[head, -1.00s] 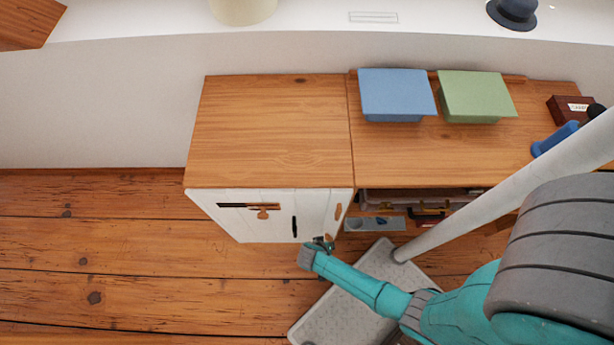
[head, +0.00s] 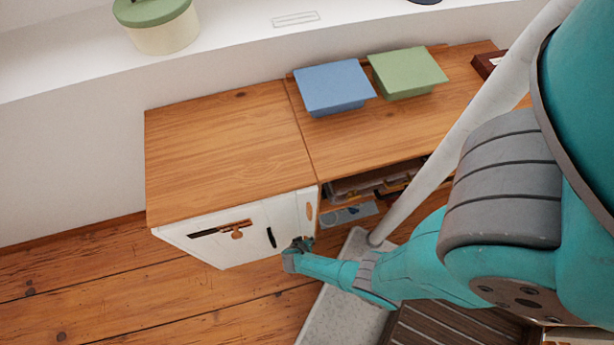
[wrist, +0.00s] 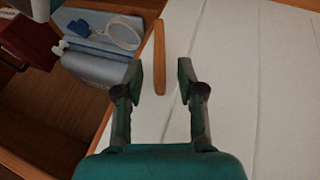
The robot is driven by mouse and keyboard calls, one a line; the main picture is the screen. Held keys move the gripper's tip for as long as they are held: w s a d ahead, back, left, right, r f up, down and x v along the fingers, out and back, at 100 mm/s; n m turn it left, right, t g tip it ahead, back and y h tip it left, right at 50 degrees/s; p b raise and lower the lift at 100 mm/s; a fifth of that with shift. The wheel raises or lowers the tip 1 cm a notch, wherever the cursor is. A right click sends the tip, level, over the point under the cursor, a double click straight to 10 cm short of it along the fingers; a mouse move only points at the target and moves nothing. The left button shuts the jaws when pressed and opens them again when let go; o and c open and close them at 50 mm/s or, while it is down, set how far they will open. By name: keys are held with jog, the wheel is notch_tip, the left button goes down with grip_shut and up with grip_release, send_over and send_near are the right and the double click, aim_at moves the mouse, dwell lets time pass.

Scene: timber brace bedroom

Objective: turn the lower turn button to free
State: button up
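The white cabinet door (head: 256,225) is closed below the wooden top. An upright wooden turn button (head: 309,209) sits high at its right edge. My gripper (head: 298,247) is at the door's right side, below that button, and hides most of the lower turn button's area. In the wrist view a long, narrow wooden turn button (wrist: 159,60), probably the lower one, stands upright in the picture near the door's edge. My gripper (wrist: 160,77) is open, with one finger on each side of the button and visible gaps. Contact is not visible.
The door also has a black handle (head: 271,237) and a dark slot with a wooden piece (head: 237,234). Blue (head: 333,86) and green (head: 408,72) boxes stand on top.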

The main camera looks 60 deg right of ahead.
jog(key=shift+x, duration=1)
grip_shut()
